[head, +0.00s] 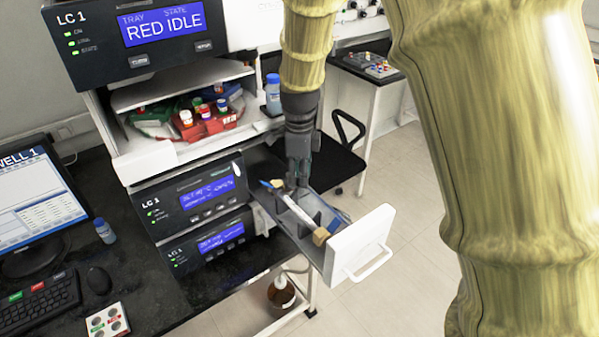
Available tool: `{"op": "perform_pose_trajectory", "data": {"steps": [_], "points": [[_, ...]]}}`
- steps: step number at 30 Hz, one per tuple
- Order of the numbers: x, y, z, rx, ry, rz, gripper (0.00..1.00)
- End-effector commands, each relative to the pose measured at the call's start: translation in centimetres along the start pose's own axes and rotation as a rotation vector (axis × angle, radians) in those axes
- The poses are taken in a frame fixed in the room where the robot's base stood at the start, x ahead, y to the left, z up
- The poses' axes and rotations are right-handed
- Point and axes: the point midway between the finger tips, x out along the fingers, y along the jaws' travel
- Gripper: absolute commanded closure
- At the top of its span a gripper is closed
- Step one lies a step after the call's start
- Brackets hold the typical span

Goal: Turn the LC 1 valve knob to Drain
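The LC 1 stack (148,160) stands on a dark bench left of centre, with modules one above another and blue displays. The top display reads "TRAY RED" and "STATE IDLE". A small white piece (237,168) shows at the right edge of a lower LC 1 module; I cannot tell if it is the valve knob. No Drain label can be read. My gripper (300,184) points down over an open drawer (361,243) with a white front and handle. A white rod-like column (300,215) with a tan end lies in the drawer. The fingertips are too small and dark to read.
My arm covers much of the right side. A monitor (38,200), keyboard, mouse and button pad (107,322) are on the bench. A brown bottle (281,291) stands below the drawer. A dark chair (335,165) is behind.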

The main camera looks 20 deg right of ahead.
Motion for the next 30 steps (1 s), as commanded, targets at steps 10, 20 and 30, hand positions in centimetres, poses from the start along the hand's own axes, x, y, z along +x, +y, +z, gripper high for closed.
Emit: {"op": "perform_pose_trajectory", "data": {"steps": [10, 20, 30], "points": [[0.45, 0.0, 0.06, -0.001, 0.0, -0.001, 0.71], [0.43, 0.0, 0.06, -0.001, 0.0, -0.001, 1.0], [0.25, -0.03, 0.05, -0.05, 0.001, -0.001, 1.0]]}}
